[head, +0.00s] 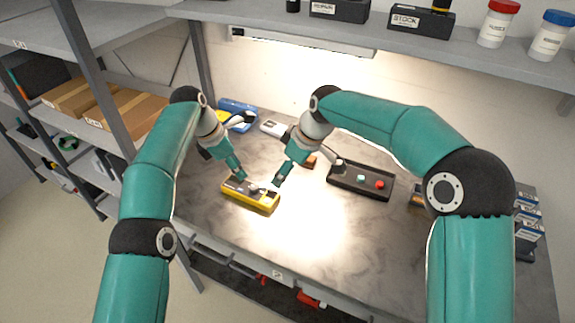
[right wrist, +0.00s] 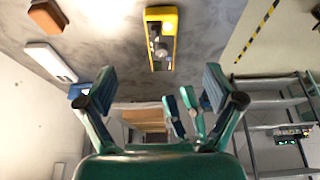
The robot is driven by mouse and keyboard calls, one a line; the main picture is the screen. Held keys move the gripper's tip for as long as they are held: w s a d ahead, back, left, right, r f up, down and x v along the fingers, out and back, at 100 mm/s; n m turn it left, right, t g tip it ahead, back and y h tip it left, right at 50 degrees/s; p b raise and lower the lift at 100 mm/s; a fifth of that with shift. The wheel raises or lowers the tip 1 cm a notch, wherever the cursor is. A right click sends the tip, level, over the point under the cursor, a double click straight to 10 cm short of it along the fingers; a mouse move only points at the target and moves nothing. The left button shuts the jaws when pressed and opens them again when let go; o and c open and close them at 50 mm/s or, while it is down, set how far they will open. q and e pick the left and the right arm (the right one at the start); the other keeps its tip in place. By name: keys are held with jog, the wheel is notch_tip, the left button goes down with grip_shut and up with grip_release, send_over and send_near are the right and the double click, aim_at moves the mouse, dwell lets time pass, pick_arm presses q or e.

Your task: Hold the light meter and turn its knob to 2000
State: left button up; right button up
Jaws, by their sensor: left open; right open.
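The light meter (head: 249,197) is a yellow and dark case lying on the grey bench, with a pale round knob on its face. It also shows in the right wrist view (right wrist: 174,40), ahead of the open right jaws. My left gripper (head: 242,146) is open, with one finger just above and behind the meter's left end. My right gripper (head: 310,171) is open and empty, with one finger close to the meter's right end. Neither gripper holds the meter. The knob's setting is too small to read.
A black box (head: 344,182) with coloured buttons lies right of the meter. A blue case (head: 236,107) and a white box (head: 272,127) lie at the back. A shelf (head: 300,16) with jars and bins hangs above. The bench's front middle is clear.

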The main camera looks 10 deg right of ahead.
aim_at(270, 196)
jog(key=x, duration=1.5)
jog(key=shift+a, duration=0.15)
jog(key=shift+c, duration=0.4)
